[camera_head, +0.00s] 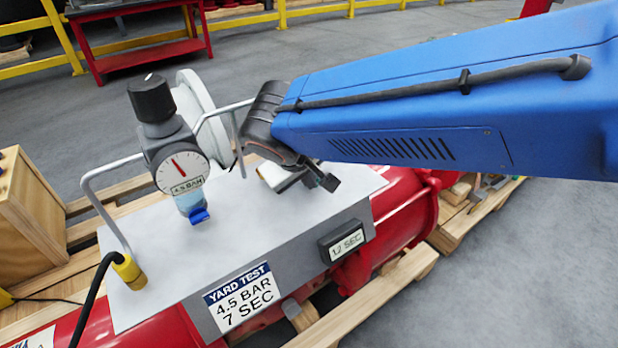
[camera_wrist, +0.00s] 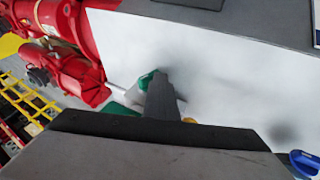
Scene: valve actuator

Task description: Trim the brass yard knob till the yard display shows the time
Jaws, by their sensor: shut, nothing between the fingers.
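The yard display (camera_head: 346,241) on the front of the grey panel reads what looks like 12 SEC in the head view. The yard test sign (camera_head: 242,298) beside it reads 4.5 BAR, 7 SEC. My gripper (camera_head: 328,181) is shut and empty, low over the right part of the panel's top. In the wrist view my gripper (camera_wrist: 160,80) points at the pale panel top next to a green part (camera_wrist: 140,90). A small brass-yellow bit (camera_wrist: 188,120) shows just right of the finger; it may be the brass knob, mostly hidden. The head view does not show the knob clearly.
The regulator (camera_head: 155,105) with a black cap and a gauge (camera_head: 182,172) labelled 4.5 BAR stands left of my gripper. A bent grey tube frame (camera_head: 100,200) rises at the panel's left. The red actuator (camera_head: 405,215) lies below on a wooden pallet (camera_head: 385,285).

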